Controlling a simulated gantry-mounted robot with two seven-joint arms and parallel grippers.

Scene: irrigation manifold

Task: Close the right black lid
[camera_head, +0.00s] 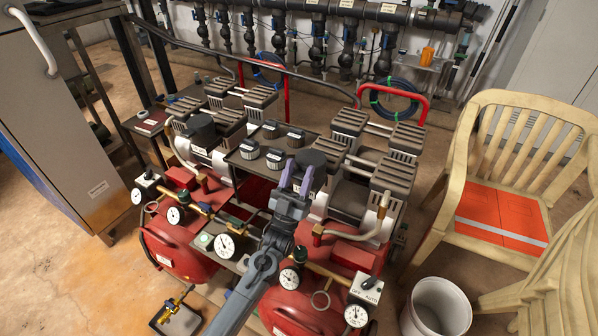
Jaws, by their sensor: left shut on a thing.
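My left gripper (297,178), with purple fingers, reaches up from the bottom over the red compressors. Its fingertips are at a dark round lid (311,158) on the right-hand compressor, and it is shut on this right black lid. The fingers and wrist hide part of the lid and what lies under it; I cannot tell its exact angle. My right gripper is not in view.
Red tanks (310,300) carry gauges, valves and brass pipes close around my arm. Dark finned cylinder heads (395,180) stand right of the lid. A white bucket (437,308) and a beige chair (515,185) stand at the right. Bare floor (60,270) lies at the left.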

